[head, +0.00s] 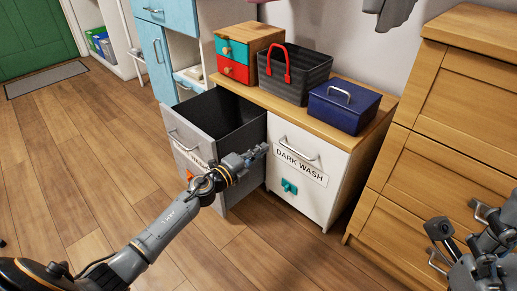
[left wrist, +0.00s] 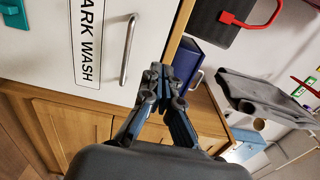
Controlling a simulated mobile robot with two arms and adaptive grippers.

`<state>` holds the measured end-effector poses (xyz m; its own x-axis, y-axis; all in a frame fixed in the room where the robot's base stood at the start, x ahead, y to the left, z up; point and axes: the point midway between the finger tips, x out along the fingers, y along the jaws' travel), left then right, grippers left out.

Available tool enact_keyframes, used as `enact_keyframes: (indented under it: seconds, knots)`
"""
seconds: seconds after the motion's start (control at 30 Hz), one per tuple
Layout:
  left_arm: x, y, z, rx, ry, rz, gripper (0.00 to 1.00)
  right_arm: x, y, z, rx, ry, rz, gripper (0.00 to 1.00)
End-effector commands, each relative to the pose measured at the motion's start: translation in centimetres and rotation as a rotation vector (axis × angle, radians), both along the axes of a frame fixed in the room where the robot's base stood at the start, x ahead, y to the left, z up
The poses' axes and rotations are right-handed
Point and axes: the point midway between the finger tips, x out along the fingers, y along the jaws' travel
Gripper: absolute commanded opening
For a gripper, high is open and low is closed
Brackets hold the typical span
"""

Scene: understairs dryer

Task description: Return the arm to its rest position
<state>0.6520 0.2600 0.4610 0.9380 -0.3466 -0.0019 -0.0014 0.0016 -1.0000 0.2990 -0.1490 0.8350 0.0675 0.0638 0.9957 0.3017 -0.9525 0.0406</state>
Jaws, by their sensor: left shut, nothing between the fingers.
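My left arm reaches in from the lower left in the head view. Its gripper (head: 258,153) is shut and empty, in front of the dark wash drawer front (head: 312,150) and beside the open drawer (head: 188,150). In the left wrist view the shut fingers (left wrist: 160,78) meet with nothing between them, and the dark wash handle (left wrist: 128,50) shows just beyond, apart from them in that picture. Part of my right arm (head: 485,250) shows at the lower right; its fingers cannot be made out clearly.
The open drawer is dark and looks empty inside. On the wooden top stand a small drawer box (head: 240,50), a dark basket (head: 295,80) with a red handle, and a blue box (head: 343,108). A wooden dresser (head: 440,150) stands right. The floor (head: 80,170) at left is clear.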

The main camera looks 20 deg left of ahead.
Motion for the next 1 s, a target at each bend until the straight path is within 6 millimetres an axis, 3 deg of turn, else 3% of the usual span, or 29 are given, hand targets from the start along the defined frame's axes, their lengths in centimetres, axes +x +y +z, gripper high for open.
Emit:
enact_keyframes:
  seconds: [0.27,0.37,0.47,0.6,0.7,0.83,1.0]
  knots:
    - [-0.9,0.1,0.1,-0.007,-0.001,-0.005,0.00,0.0,0.0,-0.1,0.000,0.007,0.001,0.79]
    - [-1.8,-1.8,0.7,-0.058,-0.001,-0.048,0.00,0.0,0.0,-0.1,0.000,0.013,0.001,0.79]
    - [-4.2,-6.0,2.4,-0.179,-0.005,-0.150,0.00,0.0,0.0,-0.2,0.001,0.024,0.001,0.79]
    - [-9.8,-13.0,7.6,-0.445,-0.037,-0.356,0.00,-0.1,-0.1,-0.4,0.003,0.045,0.003,0.79]
    - [-14.6,-16.6,12.7,-0.650,-0.082,-0.505,0.00,-0.2,-0.2,-0.6,0.004,0.061,0.004,0.79]
    - [-20.9,-18.4,19.9,-0.916,-0.171,-0.681,0.00,-0.3,-0.2,-0.9,0.006,0.082,0.004,0.79]
    - [-27.0,-17.3,26.9,-1.180,-0.297,-0.835,0.00,-0.5,-0.3,-1.2,0.009,0.101,0.006,0.79]
